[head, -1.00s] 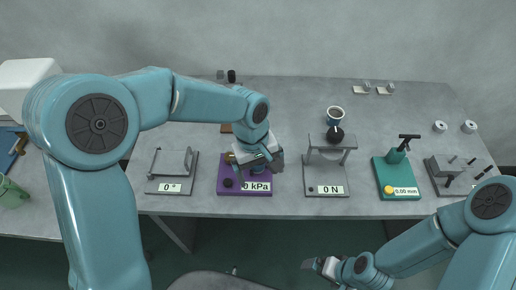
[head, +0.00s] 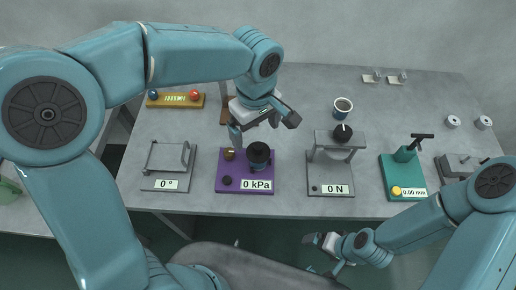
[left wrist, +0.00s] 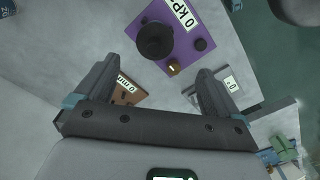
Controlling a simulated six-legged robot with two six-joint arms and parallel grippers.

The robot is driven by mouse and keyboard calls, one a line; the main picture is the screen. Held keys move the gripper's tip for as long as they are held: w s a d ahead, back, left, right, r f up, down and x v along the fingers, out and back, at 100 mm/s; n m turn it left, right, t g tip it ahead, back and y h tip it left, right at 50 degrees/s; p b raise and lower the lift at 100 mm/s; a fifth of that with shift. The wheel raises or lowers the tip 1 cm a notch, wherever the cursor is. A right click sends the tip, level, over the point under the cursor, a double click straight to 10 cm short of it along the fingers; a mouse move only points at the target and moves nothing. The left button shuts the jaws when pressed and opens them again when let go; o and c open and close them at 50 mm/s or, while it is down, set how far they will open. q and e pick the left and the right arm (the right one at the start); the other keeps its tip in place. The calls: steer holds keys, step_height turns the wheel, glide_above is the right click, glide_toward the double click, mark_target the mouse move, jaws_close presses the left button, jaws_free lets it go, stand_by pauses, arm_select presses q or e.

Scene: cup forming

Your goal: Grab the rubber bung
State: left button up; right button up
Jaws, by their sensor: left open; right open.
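A black, round-topped piece that looks like the rubber bung (head: 259,152) sits on a dark cylinder on the purple kPa station (head: 228,170). It also shows from above in the left wrist view (left wrist: 156,40), beyond the fingertips. My left gripper (head: 263,127) is open and empty, its fingers spread above and slightly behind the black piece, not touching it. The left gripper also shows in the left wrist view (left wrist: 155,75) with nothing between its fingers. My right gripper (head: 322,253) is open and empty, below the table's front edge. The station reads 0 kPa.
A brass knob (head: 229,154) and a small black knob (head: 227,181) stand beside the black piece. The 0 N press (head: 330,172) is to the right, the 0° frame (head: 167,165) to the left. A brown board (head: 227,112) lies behind my left gripper.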

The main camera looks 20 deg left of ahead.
mark_target(258, 146)
arm_select(q)
step_height(258, 146, down, 3)
steer(key=shift+w+d+f, duration=0.15)
steer(key=shift+f, duration=0.15)
steer(key=f, duration=0.5)
steer(key=shift+w+f+p, duration=0.2)
steer(key=shift+w+p, duration=0.15)
steer(key=shift+p, duration=0.05)
steer(key=shift+s+r, duration=0.15)
steer(key=shift+s, duration=0.1)
steer(key=shift+c, duration=0.3)
steer(key=shift+w, duration=0.15)
steer(key=c, duration=1.2)
